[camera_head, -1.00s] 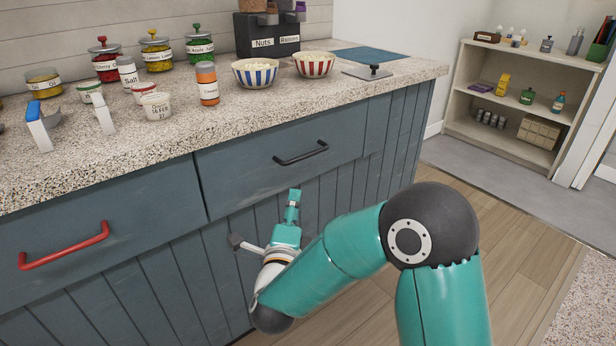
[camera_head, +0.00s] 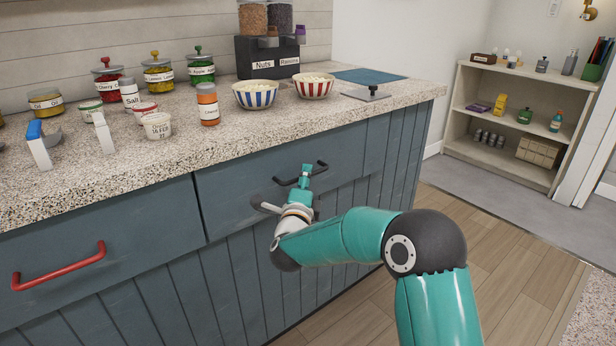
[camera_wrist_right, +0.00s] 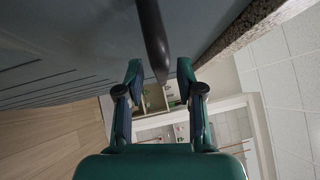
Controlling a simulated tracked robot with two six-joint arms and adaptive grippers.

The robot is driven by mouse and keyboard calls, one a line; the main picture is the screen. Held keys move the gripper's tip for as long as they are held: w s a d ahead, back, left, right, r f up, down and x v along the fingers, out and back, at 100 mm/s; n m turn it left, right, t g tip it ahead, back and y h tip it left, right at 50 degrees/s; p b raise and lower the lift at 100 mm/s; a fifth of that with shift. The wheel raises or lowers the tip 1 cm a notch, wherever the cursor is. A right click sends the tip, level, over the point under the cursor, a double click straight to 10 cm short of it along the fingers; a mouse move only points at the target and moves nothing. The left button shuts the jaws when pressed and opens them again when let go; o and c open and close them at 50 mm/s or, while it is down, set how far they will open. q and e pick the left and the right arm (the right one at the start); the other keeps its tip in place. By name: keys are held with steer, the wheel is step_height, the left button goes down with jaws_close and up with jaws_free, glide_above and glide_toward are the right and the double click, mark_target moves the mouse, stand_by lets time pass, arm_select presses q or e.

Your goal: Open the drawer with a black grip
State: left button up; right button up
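The drawer (camera_head: 235,193) with the black grip is a blue-grey front under the counter, and it looks closed. Its black grip (camera_head: 320,165) is a dark bar, partly hidden behind my right gripper (camera_head: 283,187). In the right wrist view the black grip (camera_wrist_right: 151,35) comes down from the top, its end between the two spread fingers of my right gripper (camera_wrist_right: 159,79). The fingers are open, with a gap on each side of the bar. My left gripper is not in view.
A neighbouring drawer with a red handle (camera_head: 60,268) is at the left. The speckled counter (camera_head: 250,135) above holds jars, cups and two striped bowls (camera_head: 256,96). A shelf (camera_head: 510,115) stands at the back right. Wooden floor (camera_head: 480,235) is clear on the right.

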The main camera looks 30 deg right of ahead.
steer(key=shift+w+d+r, duration=0.1)
steer(key=shift+w+d, duration=0.3)
steer(key=shift+w, duration=0.05)
jaws_close()
